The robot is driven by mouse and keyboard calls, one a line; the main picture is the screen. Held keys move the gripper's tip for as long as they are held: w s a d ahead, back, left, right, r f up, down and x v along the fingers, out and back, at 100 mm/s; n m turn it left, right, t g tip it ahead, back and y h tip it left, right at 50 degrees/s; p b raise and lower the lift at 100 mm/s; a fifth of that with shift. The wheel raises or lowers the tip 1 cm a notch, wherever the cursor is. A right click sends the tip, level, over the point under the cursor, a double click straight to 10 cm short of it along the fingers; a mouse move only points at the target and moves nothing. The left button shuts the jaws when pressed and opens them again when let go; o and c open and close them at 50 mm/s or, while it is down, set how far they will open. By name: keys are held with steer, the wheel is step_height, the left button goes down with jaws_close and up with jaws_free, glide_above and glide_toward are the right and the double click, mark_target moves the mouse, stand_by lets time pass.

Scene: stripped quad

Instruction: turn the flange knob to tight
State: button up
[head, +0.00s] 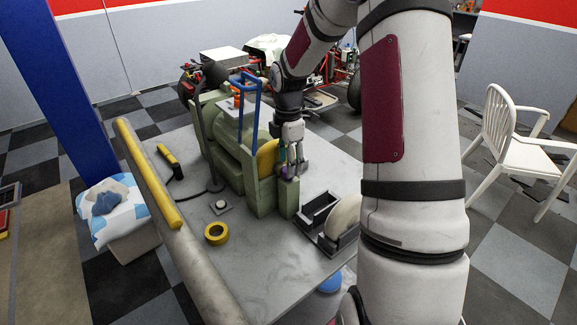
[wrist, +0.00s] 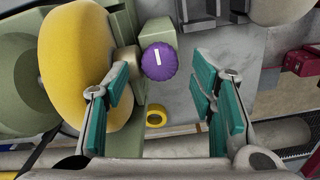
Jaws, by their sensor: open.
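The flange knob is a round purple knob (wrist: 159,62) with a short white line on its face, nearly upright in the wrist view. It sits against a pale green block of the green machine (head: 226,150). My gripper (wrist: 161,84) is open, its teal-padded fingers to the left and right of the knob in that view. I see no clear contact between pads and knob. In the head view my gripper (head: 291,170) points down at the machine's right end and hides most of the knob; only a little purple shows there.
A yellow wheel (wrist: 75,62) is close beside the left finger. On the grey bench (head: 270,270) are a yellow tape roll (head: 216,233), a black holder (head: 322,222) with a pale disc and a small button box (head: 221,206). A blue frame (head: 256,110) rises behind.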

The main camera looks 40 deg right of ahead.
steer(key=shift+f, duration=1)
steer(key=c, duration=1.1)
steer(key=shift+c, duration=0.2)
